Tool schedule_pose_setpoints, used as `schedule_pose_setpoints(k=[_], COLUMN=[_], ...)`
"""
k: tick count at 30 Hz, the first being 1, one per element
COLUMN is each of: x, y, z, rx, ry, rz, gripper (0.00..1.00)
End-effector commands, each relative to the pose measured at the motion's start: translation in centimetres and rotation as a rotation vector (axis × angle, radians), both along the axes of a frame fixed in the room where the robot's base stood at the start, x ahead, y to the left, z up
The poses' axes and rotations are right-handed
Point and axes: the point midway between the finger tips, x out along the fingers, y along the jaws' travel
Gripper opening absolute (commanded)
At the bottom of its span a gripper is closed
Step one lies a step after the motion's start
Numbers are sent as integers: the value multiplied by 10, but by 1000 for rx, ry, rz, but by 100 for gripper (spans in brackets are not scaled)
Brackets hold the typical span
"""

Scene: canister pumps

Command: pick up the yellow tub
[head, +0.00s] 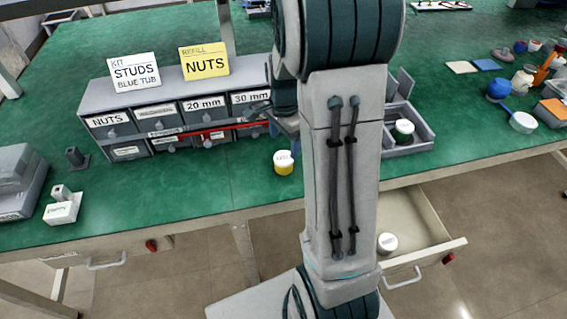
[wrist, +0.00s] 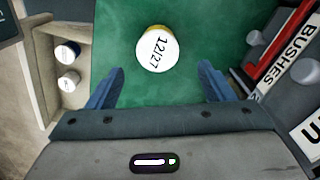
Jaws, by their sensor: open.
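The yellow tub (head: 284,167) stands upright on the green bench top, near its front edge and in front of the drawer cabinet. It has a white lid. In the wrist view the tub (wrist: 157,49) shows from above, its lid marked "12/27" and a sliver of yellow side at the top. My gripper (wrist: 160,82) is open and empty, its two blue fingers spread apart. The tub lies ahead of the fingertips, roughly centred between them and not touching either. In the head view my arm hides most of the gripper.
A grey drawer cabinet (head: 170,90) with a red rail stands close behind the tub, at the right in the wrist view. An open drawer (head: 420,222) below the bench holds white-lidded tubs. A grey tray (head: 420,138) holds a green tub (head: 403,130).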

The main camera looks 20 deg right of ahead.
Motion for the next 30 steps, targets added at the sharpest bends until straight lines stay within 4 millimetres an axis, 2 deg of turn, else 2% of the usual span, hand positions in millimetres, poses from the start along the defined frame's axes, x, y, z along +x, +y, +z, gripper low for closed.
schedule_pose_setpoints(k=[3, 11, 18, 22, 28, 29, 30], x=[-1, -2, -4, -4, -3, -3, -3], y=[0, 1, 2, 2, 3, 3, 3], z=[-19, -38, -73, -81, -82, -82, -82], rx=[0, 1, 1, 0, 0, 0, 0], ry=[3, 2, 2, 1, -1, -1, -1], rz=[0, 1, 1, 1, 2, 2, 2], gripper=[75, 75, 75, 75, 75, 72, 61])
